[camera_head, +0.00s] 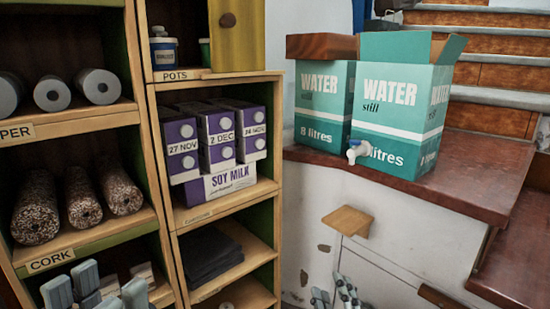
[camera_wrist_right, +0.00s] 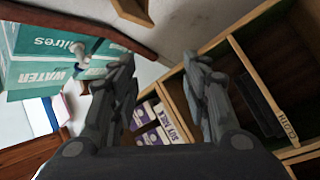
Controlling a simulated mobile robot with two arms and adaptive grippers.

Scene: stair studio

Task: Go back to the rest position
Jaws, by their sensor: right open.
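My right gripper (camera_head: 333,294) shows at the bottom of the head view, in front of the white wall below the wooden ledge. In the right wrist view its dark fingers (camera_wrist_right: 163,85) stand apart with nothing between them, so it is open and empty. Grey-blue finger-like parts at the bottom left of the head view look like my left gripper (camera_head: 100,288), in front of the lowest visible shelf.
A shelf unit (camera_head: 182,217) holds purple soy milk cartons (camera_head: 220,182), dark folded cloth (camera_head: 205,258) and cork rolls (camera_head: 82,205). Two teal water boxes (camera_head: 395,125) with a tap (camera_head: 355,151) stand on the ledge (camera_head: 470,190). A small wooden piece (camera_head: 346,220) juts out below. Stairs rise behind.

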